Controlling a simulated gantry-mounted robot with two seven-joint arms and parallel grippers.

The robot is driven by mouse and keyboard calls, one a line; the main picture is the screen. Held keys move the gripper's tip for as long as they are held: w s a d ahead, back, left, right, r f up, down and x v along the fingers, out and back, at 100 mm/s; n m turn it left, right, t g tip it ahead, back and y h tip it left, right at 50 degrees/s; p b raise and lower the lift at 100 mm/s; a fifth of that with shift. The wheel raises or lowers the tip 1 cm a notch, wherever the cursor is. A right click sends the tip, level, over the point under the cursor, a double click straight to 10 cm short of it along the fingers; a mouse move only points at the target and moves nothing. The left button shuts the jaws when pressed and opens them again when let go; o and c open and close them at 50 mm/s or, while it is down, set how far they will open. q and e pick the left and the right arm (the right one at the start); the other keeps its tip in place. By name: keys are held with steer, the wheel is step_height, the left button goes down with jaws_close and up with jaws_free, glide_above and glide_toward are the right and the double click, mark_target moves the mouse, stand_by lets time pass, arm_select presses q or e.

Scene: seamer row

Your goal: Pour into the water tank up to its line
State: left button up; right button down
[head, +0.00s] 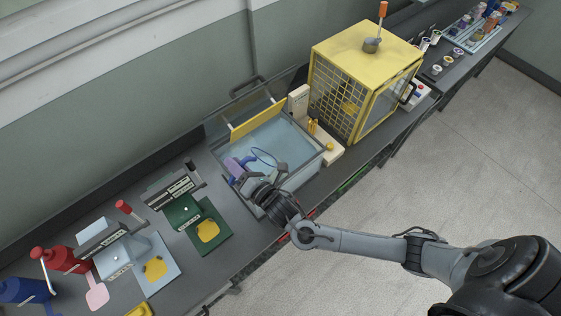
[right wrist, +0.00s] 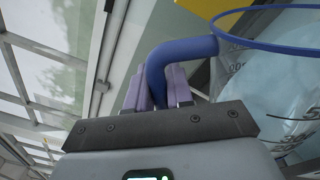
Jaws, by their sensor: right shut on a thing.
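My right gripper (head: 234,171) is shut on the blue handle of a clear measuring jug. In the right wrist view the purple fingers (right wrist: 163,90) close around the handle (right wrist: 178,50), and the jug's blue rim (right wrist: 262,13) and printed scale show at the right. In the head view the jug's blue rim (head: 264,151) shows as a thin ring over the left part of the water tank (head: 306,139), a clear-walled box with a pale blue inside. I cannot tell the jug's tilt or the water levels, nor make out the tank's line. My left gripper is not in view.
A yellow panel (head: 257,118) stands at the tank's back. A yellow caged machine (head: 358,70) is close on the right. Green (head: 183,211), pale blue and red devices stand along the bench to the left. Open floor (head: 440,170) lies in front of the bench.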

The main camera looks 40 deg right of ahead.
steer(key=shift+r, duration=0.1)
stand_by(0.3)
steer(key=shift+d, duration=0.2)
stand_by(0.6)
steer(key=shift+d+m+b, duration=0.15)
steer(key=shift+m+b, duration=0.25)
steer(key=shift+d+r, duration=0.1)
steer(key=shift+d, duration=0.05)
stand_by(0.7)
steer(key=shift+w+d+m+b, duration=0.1)
steer(key=shift+d+m+b, duration=0.05)
steer(key=shift+m+b, duration=0.15)
stand_by(0.5)
